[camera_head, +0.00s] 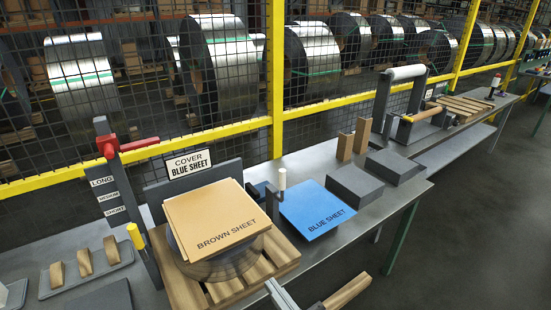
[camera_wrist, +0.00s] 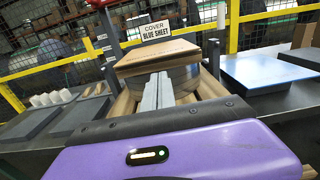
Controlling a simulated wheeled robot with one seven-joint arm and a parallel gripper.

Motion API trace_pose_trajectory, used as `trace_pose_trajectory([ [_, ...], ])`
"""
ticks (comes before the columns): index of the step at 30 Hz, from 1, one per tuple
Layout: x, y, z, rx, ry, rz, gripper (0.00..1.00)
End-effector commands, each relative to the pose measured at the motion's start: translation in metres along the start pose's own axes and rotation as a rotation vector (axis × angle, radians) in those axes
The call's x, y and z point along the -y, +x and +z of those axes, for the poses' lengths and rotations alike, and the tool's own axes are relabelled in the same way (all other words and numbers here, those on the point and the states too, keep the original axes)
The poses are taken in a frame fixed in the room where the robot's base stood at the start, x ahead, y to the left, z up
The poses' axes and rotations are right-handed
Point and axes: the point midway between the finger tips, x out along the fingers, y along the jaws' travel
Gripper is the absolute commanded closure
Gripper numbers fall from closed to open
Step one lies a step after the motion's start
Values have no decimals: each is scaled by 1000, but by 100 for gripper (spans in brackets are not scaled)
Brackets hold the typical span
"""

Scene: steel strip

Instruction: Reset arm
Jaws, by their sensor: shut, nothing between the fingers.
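My gripper (camera_wrist: 160,78) shows in the wrist view with its grey fingers together and empty, pointing toward the coil and pallet. A grey bar at the bottom edge of the head view looks like my fingers (camera_head: 279,293), in front of the pallet. The brown sheet (camera_head: 212,220) lies on top of a steel coil (camera_head: 225,266), which sits on a wooden pallet (camera_head: 278,258). The brown sheet also shows in the wrist view (camera_wrist: 158,53), beyond my fingertips. A sign (camera_head: 188,164) behind reads COVER BLUE SHEET.
A post with a red handle (camera_head: 107,146) and LONG, MEDIUM, SHORT labels stands left. A tray with wooden blocks (camera_head: 84,262) is farther left. Grey wedge blocks (camera_head: 362,184) and a roller stand (camera_head: 406,73) are right. A yellow-framed mesh fence (camera_head: 276,75) runs behind.

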Motion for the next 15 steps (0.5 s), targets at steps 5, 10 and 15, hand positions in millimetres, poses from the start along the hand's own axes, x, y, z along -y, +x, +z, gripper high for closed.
trace_pose_trajectory([
  [5, 10, 0, 4, 0, -242, -41, 100],
  [10, 28, -25, 18, -43, -823, -150, 100],
  [15, 44, -97, 9, -209, -1460, -235, 100],
])
